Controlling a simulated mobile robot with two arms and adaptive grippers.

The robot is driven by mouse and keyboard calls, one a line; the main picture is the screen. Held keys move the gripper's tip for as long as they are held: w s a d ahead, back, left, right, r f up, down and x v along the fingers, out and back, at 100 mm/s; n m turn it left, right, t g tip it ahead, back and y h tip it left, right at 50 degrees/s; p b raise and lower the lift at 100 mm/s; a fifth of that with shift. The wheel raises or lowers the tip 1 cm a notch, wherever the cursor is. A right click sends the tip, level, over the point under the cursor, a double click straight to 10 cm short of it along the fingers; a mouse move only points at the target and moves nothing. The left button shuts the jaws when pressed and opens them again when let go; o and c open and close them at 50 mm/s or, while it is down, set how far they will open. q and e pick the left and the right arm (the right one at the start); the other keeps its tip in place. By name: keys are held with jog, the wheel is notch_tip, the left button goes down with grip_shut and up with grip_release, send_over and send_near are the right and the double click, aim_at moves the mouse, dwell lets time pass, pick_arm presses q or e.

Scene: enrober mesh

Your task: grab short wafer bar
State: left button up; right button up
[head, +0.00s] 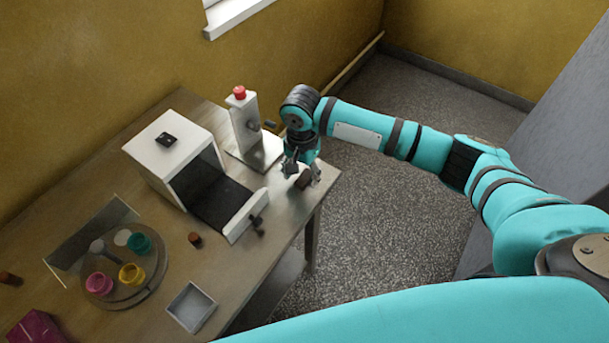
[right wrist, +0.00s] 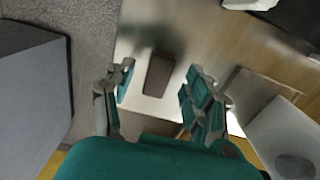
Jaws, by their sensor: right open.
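A short dark brown bar, which looks like the short wafer bar (head: 304,181), is at the table's right end, under my right gripper (head: 302,173). In the right wrist view the bar (right wrist: 159,73) lies on a pale, shiny surface. It shows in the gap between the two teal-padded fingers of the right gripper (right wrist: 160,84). The fingers are open, one on each side of the bar in that picture. I see no finger touching it, and the height left between them is hard to tell. My left gripper is not in view.
A white machine (head: 168,146) with a dark belt stands left of the gripper. A post with a red button (head: 239,92) stands close behind. A round tray (head: 132,297) with coloured cups, an empty square tray (head: 191,307) and a small brown piece (head: 195,239) are farther left.

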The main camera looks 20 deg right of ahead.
jog(key=shift+f, duration=1.1)
jog(key=c, duration=0.9)
jog(key=shift+r, duration=0.15)
jog(key=shift+c, duration=0.2)
